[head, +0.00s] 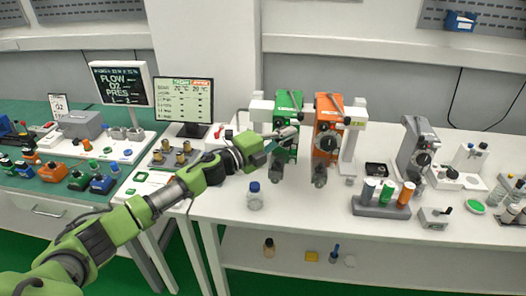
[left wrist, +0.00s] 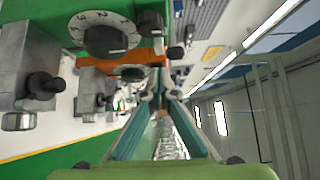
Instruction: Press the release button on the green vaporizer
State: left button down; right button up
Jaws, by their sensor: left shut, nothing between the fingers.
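The green vaporizer (head: 284,103) stands upright on the white bench, left of the orange vaporizer (head: 327,125). My left gripper (head: 293,132) reaches in from the left, shut and empty, with its tips in front of the green vaporizer's face and covering part of it. In the left wrist view the green vaporizer (left wrist: 50,22) fills the upper left, with its numbered dial (left wrist: 106,38). The shut fingers (left wrist: 166,94) point past it, with orange vaporizer parts (left wrist: 142,52) behind. I cannot tell whether the fingers touch it, nor which part is the release button. My right gripper is not in view.
A clear bottle with a blue cap (head: 255,196) stands on the bench below the gripper. A grey vaporizer (head: 416,148) and a rack of coloured cylinders (head: 382,208) stand to the right. A monitor (head: 184,101) stands behind my arm. The bench front below the vaporizers is mostly clear.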

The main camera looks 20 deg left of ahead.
pick_arm(q)
jog(key=b+v, duration=0.3)
jog(key=v, duration=0.7)
jog(key=shift+b, duration=0.4)
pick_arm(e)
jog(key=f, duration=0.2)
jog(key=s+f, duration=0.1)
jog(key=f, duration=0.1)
pick_arm(q)
jog(key=shift+s+d+r, duration=0.1)
jog(key=shift+s+d, duration=0.05)
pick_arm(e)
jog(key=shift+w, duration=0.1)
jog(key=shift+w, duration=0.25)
